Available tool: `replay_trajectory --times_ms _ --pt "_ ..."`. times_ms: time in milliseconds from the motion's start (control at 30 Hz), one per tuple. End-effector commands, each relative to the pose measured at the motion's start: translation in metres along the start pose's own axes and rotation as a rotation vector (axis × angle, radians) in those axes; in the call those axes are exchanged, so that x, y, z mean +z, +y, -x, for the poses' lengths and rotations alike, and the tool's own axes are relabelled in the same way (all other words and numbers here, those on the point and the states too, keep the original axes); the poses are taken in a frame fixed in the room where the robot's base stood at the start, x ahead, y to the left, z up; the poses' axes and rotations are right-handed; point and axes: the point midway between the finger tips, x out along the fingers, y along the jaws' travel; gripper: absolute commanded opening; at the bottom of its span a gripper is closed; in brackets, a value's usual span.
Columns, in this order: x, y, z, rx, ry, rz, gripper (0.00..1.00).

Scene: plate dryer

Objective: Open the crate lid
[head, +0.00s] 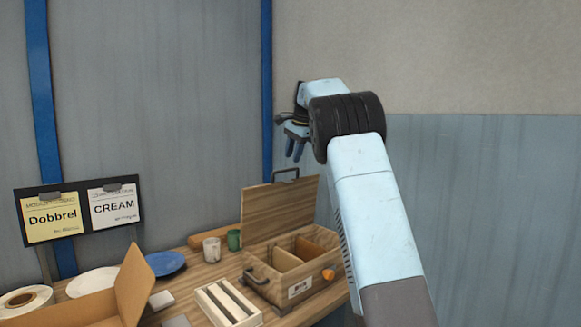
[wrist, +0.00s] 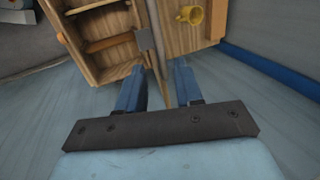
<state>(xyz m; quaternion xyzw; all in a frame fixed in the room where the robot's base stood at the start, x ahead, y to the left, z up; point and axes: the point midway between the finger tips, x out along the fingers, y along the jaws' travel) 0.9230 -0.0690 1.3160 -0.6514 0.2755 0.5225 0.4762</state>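The wooden crate (head: 290,277) stands on the table with its lid (head: 280,212) raised upright at its back edge. Its divided inside is open to view. A dark handle (head: 285,174) sits on the lid's top edge. In the wrist view the crate (wrist: 95,40) is at the upper left and the lid (wrist: 157,70) shows nearly edge-on. My gripper (head: 295,152) is above the lid in the head view, with a visible gap. In the wrist view my gripper (wrist: 158,75) has its blue fingers apart, with the lid's edge showing between them. No grip on it shows.
A white mug (head: 212,250) and a green mug (head: 233,240) stand left of the lid. A slatted wooden rack (head: 228,304), a blue plate (head: 166,264) and a cardboard box (head: 133,285) are further left. A yellow mug (wrist: 190,15) shows in the wrist view. A wall is behind.

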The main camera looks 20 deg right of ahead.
Motion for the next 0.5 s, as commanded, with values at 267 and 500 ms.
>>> replay_trajectory --times_ms 267,500 --pt "-0.001 -0.001 0.046 -0.001 0.001 0.000 0.35" --pt "-0.001 -0.001 0.060 0.001 -0.001 0.000 0.35"
